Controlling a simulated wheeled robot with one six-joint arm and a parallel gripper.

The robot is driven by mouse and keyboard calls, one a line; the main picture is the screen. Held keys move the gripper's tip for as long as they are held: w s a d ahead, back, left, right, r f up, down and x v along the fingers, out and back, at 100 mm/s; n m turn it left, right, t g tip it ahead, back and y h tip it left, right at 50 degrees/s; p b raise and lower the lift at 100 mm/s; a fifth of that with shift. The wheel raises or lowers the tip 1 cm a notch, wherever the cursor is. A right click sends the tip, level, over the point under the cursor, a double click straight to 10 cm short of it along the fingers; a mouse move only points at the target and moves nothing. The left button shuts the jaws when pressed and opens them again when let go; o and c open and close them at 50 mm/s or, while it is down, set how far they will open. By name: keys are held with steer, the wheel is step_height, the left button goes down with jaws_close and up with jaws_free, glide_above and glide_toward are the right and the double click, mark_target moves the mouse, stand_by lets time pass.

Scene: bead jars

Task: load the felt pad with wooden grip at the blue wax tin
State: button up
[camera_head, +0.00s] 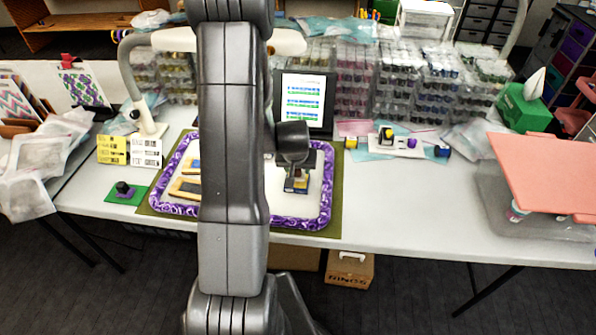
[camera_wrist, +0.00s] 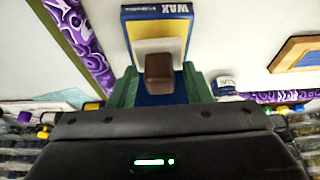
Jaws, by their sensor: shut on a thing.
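The blue wax tin (camera_wrist: 129,26), with a yellow label panel and "WAX" lettering upside down, lies under my gripper in the wrist view. My gripper (camera_wrist: 159,86) is shut on the brown wooden grip (camera_wrist: 159,67) of the felt pad, between two green fingers. The pale felt pad (camera_wrist: 160,46) is over the tin's yellow face; I cannot tell whether it touches. In the head view my gripper (camera_head: 298,169) is over the right part of the purple-patterned tray, with the tin (camera_head: 296,185) just below it. My arm hides the tray's middle.
The purple-patterned tray (camera_head: 316,223) holds wood-framed pieces (camera_head: 185,188) on its left. A small white-and-blue pot (camera_wrist: 225,86) is near my right finger. A green pad (camera_head: 118,195) with a dark-knobbed object lies left. A strip of small items (camera_head: 398,150) stands right.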

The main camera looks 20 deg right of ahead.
steer(key=shift+f+b, duration=0.7)
steer(key=shift+f, duration=0.05)
stand_by(1.7)
steer(key=shift+r, duration=0.1)
steer(key=shift+r, duration=0.95)
steer(key=shift+r, duration=3)
